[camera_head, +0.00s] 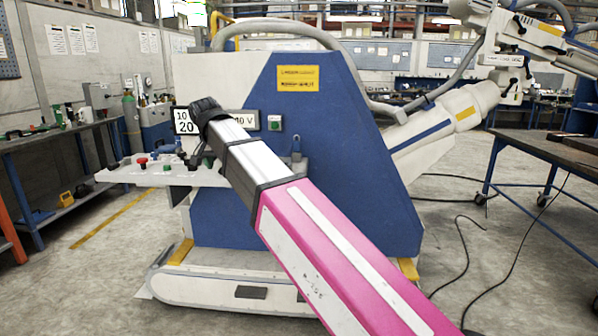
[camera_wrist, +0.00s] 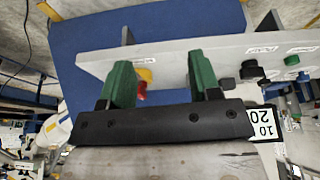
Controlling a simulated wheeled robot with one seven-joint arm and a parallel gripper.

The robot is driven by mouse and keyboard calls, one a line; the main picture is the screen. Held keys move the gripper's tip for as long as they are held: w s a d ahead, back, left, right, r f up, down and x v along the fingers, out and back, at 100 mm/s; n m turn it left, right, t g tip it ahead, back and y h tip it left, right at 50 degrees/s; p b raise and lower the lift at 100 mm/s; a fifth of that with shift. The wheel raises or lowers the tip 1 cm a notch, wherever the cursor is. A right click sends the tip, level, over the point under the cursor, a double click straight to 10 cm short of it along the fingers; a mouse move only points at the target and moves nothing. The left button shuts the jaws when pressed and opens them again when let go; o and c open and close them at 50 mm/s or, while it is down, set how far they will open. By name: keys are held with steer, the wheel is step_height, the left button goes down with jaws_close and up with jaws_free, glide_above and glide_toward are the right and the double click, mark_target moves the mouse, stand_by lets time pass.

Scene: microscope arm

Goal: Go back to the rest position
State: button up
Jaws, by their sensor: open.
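My gripper (camera_wrist: 160,80) is open in the wrist view, its two green fingers spread apart with nothing held between them. Beyond the gap between the fingers, a red knob on a yellow base (camera_wrist: 144,82) shows on the grey control panel (camera_wrist: 170,55). I cannot tell whether a finger touches the panel. In the head view my pink and silver arm reaches up and left across the blue and white machine (camera_head: 345,150). The fingers are not clear there, near the machine's control shelf (camera_head: 165,178).
The shelf carries a red button (camera_head: 142,162) and other small controls. A "10 20" display (camera_head: 186,121) and a green button (camera_head: 274,122) are on the machine. Workbenches stand left (camera_head: 60,138) and right (camera_head: 560,150). Cables cross the floor at right.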

steer(key=w+d+f+g, duration=0.2)
steer(key=w+d+f, duration=0.1)
steer(key=d+f, duration=2.25)
steer(key=s+d+f+g, duration=0.1)
steer(key=s+d+f, duration=0.4)
steer(key=d+f, duration=0.4)
steer(key=s+d+f+g, duration=0.1)
steer(key=s+d+f, duration=0.5)
steer(key=d+f, duration=0.3)
steer(key=shift+f+n+y, duration=0.3)
steer(key=shift+f, duration=0.5)
